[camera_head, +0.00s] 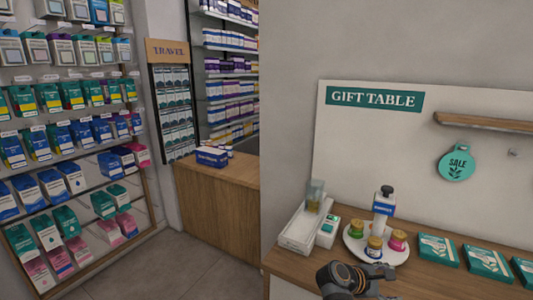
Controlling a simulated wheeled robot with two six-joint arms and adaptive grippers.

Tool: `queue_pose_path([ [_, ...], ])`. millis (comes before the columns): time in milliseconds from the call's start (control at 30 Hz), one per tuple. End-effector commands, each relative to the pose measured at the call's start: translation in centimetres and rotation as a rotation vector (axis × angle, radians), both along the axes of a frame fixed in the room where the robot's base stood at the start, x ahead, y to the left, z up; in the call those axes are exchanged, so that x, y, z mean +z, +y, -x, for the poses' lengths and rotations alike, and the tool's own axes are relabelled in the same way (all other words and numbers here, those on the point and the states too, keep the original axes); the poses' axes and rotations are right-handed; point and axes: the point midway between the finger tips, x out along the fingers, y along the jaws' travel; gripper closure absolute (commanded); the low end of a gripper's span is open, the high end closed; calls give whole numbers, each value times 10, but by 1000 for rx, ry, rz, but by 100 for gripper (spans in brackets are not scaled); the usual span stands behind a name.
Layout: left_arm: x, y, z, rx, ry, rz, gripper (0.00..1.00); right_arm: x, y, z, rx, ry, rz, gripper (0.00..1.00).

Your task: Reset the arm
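One of my arms shows at the bottom of the head view as a dark grey joint with an orange ring. It is low in front of the gift table's wooden top (440,283). Its fingers are not clearly seen, and I cannot tell which arm it is. No other arm or gripper is in view. On the table a round white tray (353,246) holds a white pump bottle (382,208) and small jars with green (357,226), yellow (374,245) and pink (398,237) tops.
A white box tray (297,235) and a small white-green box (327,233) stand left of the round tray. Teal flat boxes (437,249) lie to its right. A wall panel rises behind. A wooden counter (217,200) and stocked shelves are at left, with open floor (185,262) between.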

Motion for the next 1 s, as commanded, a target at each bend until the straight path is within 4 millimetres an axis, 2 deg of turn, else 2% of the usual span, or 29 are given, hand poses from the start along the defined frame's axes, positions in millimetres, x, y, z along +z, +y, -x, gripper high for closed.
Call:
queue_pose_path([
  [33,0,1,5,0,7,-1,60,-22,-5,20,-39,-64,-78,37],
  [133,-1,2,11,-1,17,-3,60,-62,-6,63,-141,-240,-287,37],
  [200,-1,3,11,0,18,-4,60,-83,-1,93,-224,-357,-438,37],
  [300,-1,3,9,-1,15,-4,60,-101,14,128,-332,-482,-626,37],
  [500,0,3,7,-1,10,-3,60,-109,49,182,-518,-613,-904,37],
  [800,0,4,4,-1,6,-4,60,-95,104,243,-758,-656,-1193,37],
  [867,0,4,4,-1,6,-4,60,-92,113,252,-799,-653,-1233,37],
  [1000,0,4,4,-1,6,-5,60,-130,107,241,-807,-647,-1218,37],
])
